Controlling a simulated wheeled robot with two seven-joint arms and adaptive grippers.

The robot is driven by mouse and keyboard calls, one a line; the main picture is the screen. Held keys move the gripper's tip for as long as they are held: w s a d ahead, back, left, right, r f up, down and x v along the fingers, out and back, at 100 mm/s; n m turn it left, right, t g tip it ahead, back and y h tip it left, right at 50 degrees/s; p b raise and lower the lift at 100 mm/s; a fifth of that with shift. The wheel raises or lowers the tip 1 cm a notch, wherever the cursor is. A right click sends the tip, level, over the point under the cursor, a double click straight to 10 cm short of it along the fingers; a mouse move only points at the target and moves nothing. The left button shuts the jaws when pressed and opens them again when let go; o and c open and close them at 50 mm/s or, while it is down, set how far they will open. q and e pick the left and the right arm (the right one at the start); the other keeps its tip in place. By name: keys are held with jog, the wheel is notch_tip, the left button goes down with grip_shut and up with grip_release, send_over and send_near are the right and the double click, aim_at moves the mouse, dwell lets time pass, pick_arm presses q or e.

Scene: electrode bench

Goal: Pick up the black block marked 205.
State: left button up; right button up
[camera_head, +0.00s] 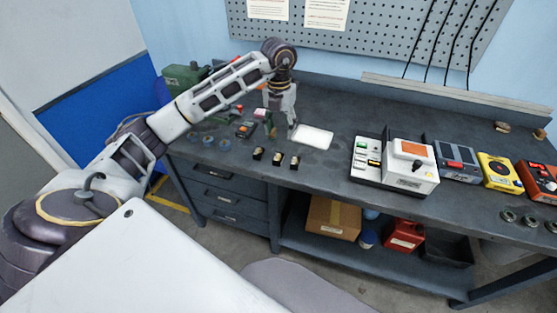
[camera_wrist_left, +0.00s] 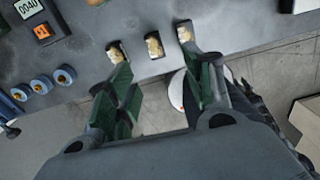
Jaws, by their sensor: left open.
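Three small black blocks with pale gold faces stand in a row near the bench's front edge: the left one (camera_head: 258,153), the middle one (camera_head: 277,158) and the right one (camera_head: 295,162). Their marks are too small to read, so I cannot tell which is 205. In the left wrist view they show as a left block (camera_wrist_left: 115,52), a middle block (camera_wrist_left: 153,45) and a right block (camera_wrist_left: 184,33). My left gripper (camera_head: 280,120) is open and empty, above the bench and behind the row in the head view. My right gripper is out of view.
A white pad (camera_head: 314,137) lies right of the gripper. A white device (camera_head: 410,165) and several coloured meters stand farther right. Blue rings (camera_head: 208,140) and a small orange-marked meter (camera_head: 245,130) lie left. A pegboard (camera_head: 360,35) hangs behind.

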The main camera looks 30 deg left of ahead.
pick_arm(q)
jog(key=shift+a+r, duration=0.15)
jog(key=shift+a, duration=0.2)
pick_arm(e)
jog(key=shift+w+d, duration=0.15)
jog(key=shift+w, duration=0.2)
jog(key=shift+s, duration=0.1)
pick_arm(q)
send_over(278, 157)
notch_tip(278, 157, down, 8)
jog(key=shift+r, duration=0.1)
jog(key=shift+f, duration=0.4)
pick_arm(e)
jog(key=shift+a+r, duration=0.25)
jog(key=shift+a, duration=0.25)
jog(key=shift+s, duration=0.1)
